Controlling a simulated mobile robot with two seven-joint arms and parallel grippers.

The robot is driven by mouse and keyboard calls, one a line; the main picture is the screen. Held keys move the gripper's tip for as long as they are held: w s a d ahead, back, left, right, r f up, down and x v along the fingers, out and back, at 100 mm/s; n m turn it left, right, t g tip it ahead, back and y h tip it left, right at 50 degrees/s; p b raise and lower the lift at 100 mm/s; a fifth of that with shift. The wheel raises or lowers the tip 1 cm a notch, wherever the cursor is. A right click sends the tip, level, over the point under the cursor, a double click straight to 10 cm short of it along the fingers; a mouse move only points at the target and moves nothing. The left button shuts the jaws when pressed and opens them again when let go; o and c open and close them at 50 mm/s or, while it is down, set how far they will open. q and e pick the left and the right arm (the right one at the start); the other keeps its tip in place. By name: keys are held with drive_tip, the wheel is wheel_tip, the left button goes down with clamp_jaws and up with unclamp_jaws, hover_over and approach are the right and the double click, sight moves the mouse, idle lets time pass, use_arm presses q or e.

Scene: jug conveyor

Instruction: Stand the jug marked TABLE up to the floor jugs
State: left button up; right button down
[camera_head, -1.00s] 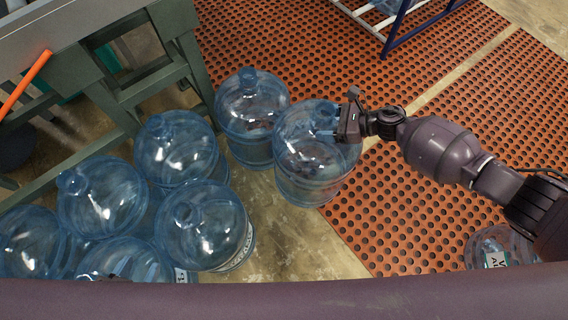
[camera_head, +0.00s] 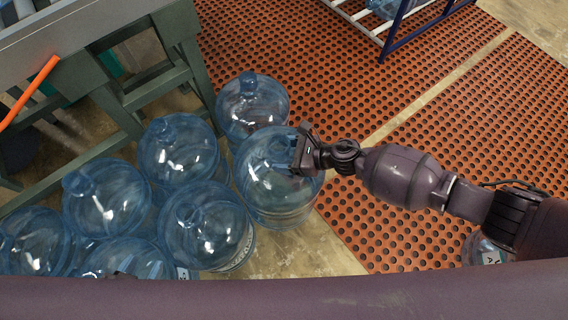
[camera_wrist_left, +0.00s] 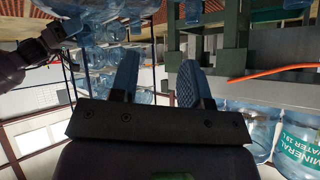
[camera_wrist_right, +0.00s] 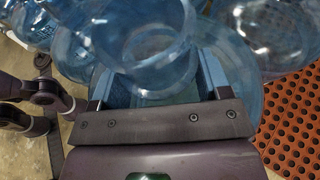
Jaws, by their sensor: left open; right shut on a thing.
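My right gripper (camera_head: 300,154), on the arm from the right, is shut on the neck of a clear blue jug (camera_head: 272,198). This jug is upright; no TABLE mark shows on it, and I cannot tell whether its base touches the floor. The right wrist view shows its neck (camera_wrist_right: 150,45) between the fingers. It stands close beside the floor jugs, near the back jug (camera_head: 252,108) and the front jug (camera_head: 205,228); any gap is hard to see. My left gripper (camera_wrist_left: 157,78) is open and empty in its wrist view.
More floor jugs (camera_head: 105,198) stand at the left beside a green-grey frame (camera_head: 130,95). Perforated orange matting (camera_head: 440,150) covers the right. A labelled jug (camera_head: 484,250) is at the lower right. A blue-legged rack (camera_head: 392,35) stands at the back.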

drive_tip(key=shift+f, duration=0.55)
drive_tip(key=shift+f+b, duration=0.3)
drive_tip(key=shift+f, duration=0.25)
use_arm(q)
drive_tip(key=b, duration=0.1)
drive_tip(key=t+b, duration=0.1)
drive_tip(key=shift+w+a+f+b, duration=0.1)
drive_tip(key=shift+w+f+b, duration=0.05)
drive_tip(key=shift+f+b, duration=0.15)
use_arm(e)
wheel_tip(320, 180, down, 5)
drive_tip(key=shift+a+r, duration=0.1)
drive_tip(key=shift+r, duration=0.1)
